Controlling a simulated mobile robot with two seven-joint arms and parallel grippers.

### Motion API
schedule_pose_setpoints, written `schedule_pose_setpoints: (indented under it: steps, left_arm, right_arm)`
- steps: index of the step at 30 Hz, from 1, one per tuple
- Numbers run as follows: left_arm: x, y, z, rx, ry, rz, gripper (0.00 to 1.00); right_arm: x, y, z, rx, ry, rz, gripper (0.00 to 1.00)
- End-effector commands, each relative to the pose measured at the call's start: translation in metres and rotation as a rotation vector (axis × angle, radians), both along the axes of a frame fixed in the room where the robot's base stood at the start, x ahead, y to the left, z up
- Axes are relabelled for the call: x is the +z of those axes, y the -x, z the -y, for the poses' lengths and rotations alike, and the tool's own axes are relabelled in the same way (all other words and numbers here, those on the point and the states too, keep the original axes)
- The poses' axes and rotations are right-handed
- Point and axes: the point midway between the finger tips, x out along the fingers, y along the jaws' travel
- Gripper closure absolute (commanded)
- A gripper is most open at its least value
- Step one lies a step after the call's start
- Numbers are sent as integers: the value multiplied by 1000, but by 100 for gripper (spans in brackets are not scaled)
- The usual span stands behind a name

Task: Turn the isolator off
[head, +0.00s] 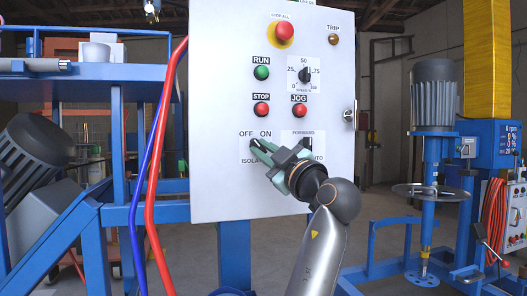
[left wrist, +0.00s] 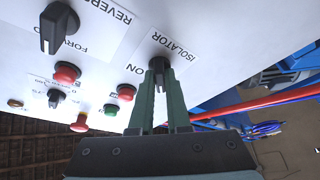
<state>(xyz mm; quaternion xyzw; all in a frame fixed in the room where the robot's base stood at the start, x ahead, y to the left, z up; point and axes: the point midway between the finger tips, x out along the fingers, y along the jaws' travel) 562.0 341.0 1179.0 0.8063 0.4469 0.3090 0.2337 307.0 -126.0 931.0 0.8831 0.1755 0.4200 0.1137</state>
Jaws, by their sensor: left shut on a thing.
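The white control panel (head: 225,110) faces me, with the isolator at its lower left under OFF and ON labels. The black isolator knob (left wrist: 159,65) shows in the left wrist view between the fingertips, beside the ON label. My left gripper (left wrist: 160,85) is shut on the knob, one green finger on each side. In the head view, my left gripper (head: 262,152) reaches the panel from the lower right and hides most of the knob and part of the ISOLATOR label. I cannot clearly tell which label the knob points to. My right gripper is not in view.
The FORWARD/REVERSE selector (left wrist: 59,27) sits close beside the isolator. Red stop (head: 261,110), green run (head: 261,72) and jog (head: 299,110) buttons are above. Red and blue hoses (head: 153,200) hang left of the panel. The mixer (head: 435,150) stands at right.

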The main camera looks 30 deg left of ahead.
Motion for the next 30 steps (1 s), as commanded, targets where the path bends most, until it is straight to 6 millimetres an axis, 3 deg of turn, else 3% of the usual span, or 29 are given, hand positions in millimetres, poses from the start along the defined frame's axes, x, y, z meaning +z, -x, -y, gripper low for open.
schedule_pose_setpoints:
  steps: [8,9,16,25,30]
  left_arm:
    - [1,1,0,0,2,5,100]
    - [1,1,0,0,2,5,81]
    - [1,0,0,-1,1,3,55]
    - [-1,1,2,0,0,1,55]
    - [-6,9,21,-4,0,2,55]
  right_arm:
    - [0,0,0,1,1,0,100]
    - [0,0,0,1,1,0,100]
    - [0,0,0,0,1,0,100]
    - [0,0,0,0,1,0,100]
    - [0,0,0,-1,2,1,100]
